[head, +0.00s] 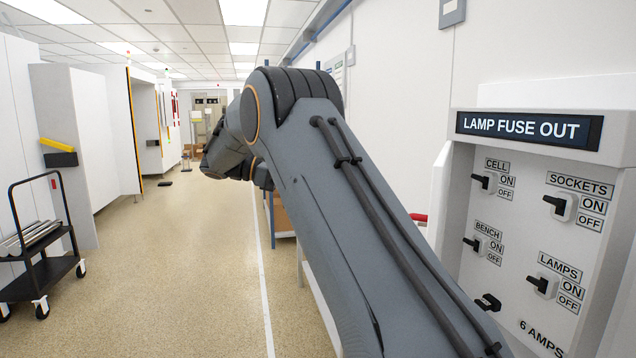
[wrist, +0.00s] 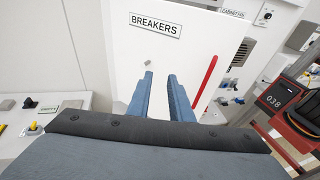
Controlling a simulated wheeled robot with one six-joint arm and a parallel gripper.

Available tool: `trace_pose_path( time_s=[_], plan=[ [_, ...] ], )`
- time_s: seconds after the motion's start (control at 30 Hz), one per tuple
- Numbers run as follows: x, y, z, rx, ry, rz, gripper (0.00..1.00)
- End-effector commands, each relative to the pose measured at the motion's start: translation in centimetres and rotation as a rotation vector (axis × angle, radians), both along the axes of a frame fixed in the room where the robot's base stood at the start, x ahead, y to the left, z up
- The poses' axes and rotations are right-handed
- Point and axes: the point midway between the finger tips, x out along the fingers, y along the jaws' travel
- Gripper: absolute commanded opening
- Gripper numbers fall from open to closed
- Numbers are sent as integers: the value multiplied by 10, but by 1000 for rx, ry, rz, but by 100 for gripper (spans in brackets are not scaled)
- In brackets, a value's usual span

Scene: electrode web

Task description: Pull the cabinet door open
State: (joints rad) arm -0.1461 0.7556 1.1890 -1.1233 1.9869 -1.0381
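The fingers are left of the red handle in the picture. The handle does not lie between them, and I cannot tell how far they are from the door. In the head view my arm hides the gripper and the door.
A switch panel (head: 545,235) marked LAMP FUSE OUT stands at the right in the head view. A black trolley (head: 40,255) stands at the left, and the aisle floor (head: 185,270) between is clear.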

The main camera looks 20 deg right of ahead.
Motion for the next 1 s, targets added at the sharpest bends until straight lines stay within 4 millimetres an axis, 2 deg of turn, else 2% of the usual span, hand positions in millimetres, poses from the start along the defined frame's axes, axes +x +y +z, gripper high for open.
trace_pose_path(
  time_s=[0.6,0.7,0.73,0.87,0.97,1.0],
  plan=[
    [2,0,-1,0,1,0,19],
    [1,-1,-4,7,-3,4,2],
    [0,-2,-6,15,-7,7,0],
    [-9,-9,-37,97,-61,31,0],
    [-28,-12,-82,221,-153,39,0],
    [-39,-10,-103,283,-204,32,0]
  ],
)
